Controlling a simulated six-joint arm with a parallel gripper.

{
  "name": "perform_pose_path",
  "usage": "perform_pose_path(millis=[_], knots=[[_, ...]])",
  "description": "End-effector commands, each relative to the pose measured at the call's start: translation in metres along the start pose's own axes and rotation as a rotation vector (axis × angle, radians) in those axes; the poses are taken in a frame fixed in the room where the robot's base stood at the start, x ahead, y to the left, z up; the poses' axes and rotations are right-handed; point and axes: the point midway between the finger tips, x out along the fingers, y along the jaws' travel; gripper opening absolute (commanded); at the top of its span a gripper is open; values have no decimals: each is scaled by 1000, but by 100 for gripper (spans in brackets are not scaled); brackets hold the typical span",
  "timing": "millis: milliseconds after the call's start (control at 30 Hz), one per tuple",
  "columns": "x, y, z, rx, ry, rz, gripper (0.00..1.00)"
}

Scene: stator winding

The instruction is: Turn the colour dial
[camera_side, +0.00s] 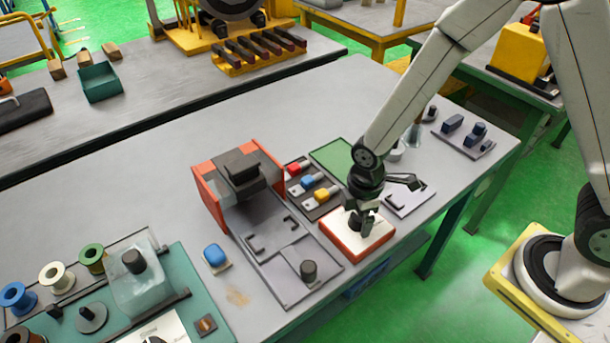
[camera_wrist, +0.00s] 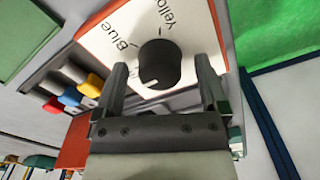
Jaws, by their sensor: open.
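The colour dial (camera_wrist: 160,64) is a dark round knob with a white pointer mark, on a white panel (camera_wrist: 95,42) with an orange-red edge. The words "Blue" and "Yellow" show on the panel in the wrist view; other lettering is hidden. The pointer mark is at the knob's lower left in that picture. My gripper (camera_wrist: 164,82) is open, with one finger on each side of the knob. I cannot tell whether the fingers touch it. In the side view the same panel (camera_side: 345,248) lies near the table's front edge, with my gripper (camera_side: 362,224) pointing down over it and hiding most of the dial.
Left of the panel are red, blue and yellow connectors (camera_side: 308,184) in a dark tray and a grey fixture (camera_side: 290,262) with an orange-sided block. A blue button (camera_side: 215,256) is farther left. A green pad (camera_side: 332,156) lies behind. The table's far middle is clear.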

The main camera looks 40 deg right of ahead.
Motion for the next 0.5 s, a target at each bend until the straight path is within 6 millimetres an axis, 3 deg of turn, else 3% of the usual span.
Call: perform_pose_path(millis=[367, 500], knots=[[3, 0, 0, 0, 1, 1, 93], [3, 0, 0, 0, 1, 1, 51]])
